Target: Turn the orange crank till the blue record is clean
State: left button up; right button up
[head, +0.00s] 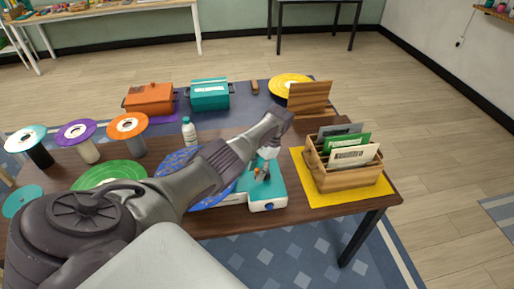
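The blue record (174,161) lies flat on the table, and my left arm crosses over it and hides much of it. Beside it on the right is a teal and white machine (268,193) with a blue knob on its front. A small orange part, seemingly the crank (262,174), shows on top of the machine. My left gripper (266,164) points down at the crank from above. Its fingers are too small and covered to tell whether they are open or touch the crank. My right gripper is not in view.
A wooden crate (345,178) with sleeves stands on a yellow mat (312,192) to the right. A white bottle (189,131), a green record (108,174) and several discs on stands are to the left. Orange (149,98) and teal (210,95) boxes stand at the back.

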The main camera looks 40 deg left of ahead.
aim_at(268, 171)
pick_arm(q)
jog(key=v, duration=1.2)
jog(key=shift+f, duration=0.15)
